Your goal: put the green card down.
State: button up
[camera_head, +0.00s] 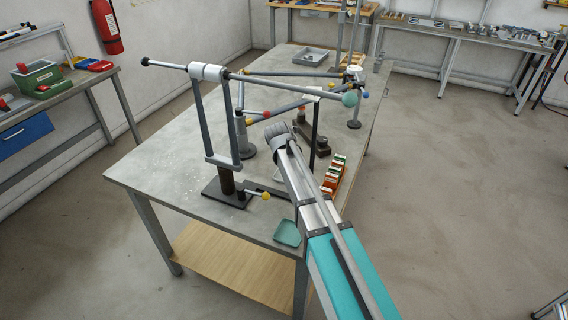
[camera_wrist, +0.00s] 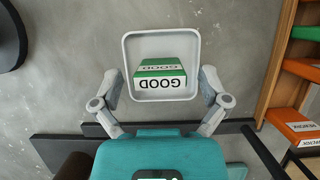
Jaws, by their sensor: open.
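In the wrist view the green card (camera_wrist: 160,80), a green and white block marked GOOD, lies inside a shallow pale square tray (camera_wrist: 160,36). My gripper (camera_wrist: 160,88) is open. Its two fingers are spread apart at the left and right of the tray's near part, with the card between them and clear of both. In the head view my arm hides the gripper, and I cannot make out this card there.
A card rack (camera_head: 335,175) with green, white and orange cards stands right of my arm, close right in the wrist view. A teal dish (camera_head: 287,232) sits at the table's near edge. A jig of grey rods (camera_head: 270,85) rises left and behind. The table's left (camera_head: 160,165) is clear.

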jog(key=shift+r, duration=0.2)
jog(key=p+v, duration=1.1)
jog(key=v, duration=0.1)
dwell(0.7)
jog(key=shift+w, duration=0.1)
dwell(0.5)
